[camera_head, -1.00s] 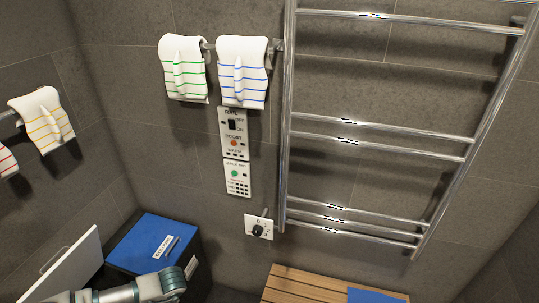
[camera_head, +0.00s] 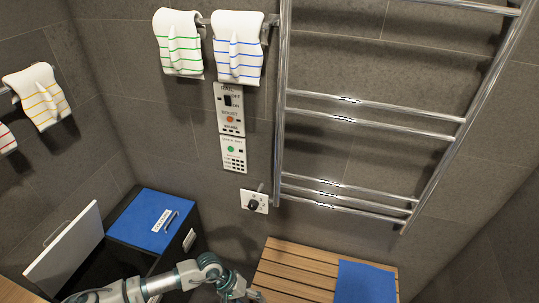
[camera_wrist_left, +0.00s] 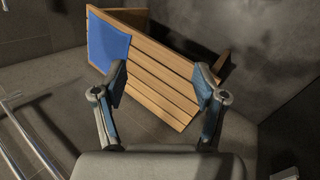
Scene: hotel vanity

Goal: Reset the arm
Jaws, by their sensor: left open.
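My left arm (camera_head: 165,284) comes in from the bottom left of the head view. My left gripper (camera_head: 250,292) is at the bottom edge there, by the left end of the slatted wooden bench (camera_head: 290,270). In the left wrist view my left gripper (camera_wrist_left: 160,84) has its two fingers spread apart with nothing between them. The bench (camera_wrist_left: 165,88) and the blue cloth or mat (camera_wrist_left: 108,42) on it lie beyond the fingers. The distance from fingertips to bench cannot be told. My right gripper is in neither view.
A blue-topped box (camera_head: 150,222) and a raised white panel (camera_head: 66,250) stand at left. A chrome towel rail (camera_head: 372,122) is on the wall, with control panels (camera_head: 231,130), a rotary knob (camera_head: 254,203) and striped towels (camera_head: 238,48) beside it. A blue mat (camera_head: 365,283) covers the bench's right part.

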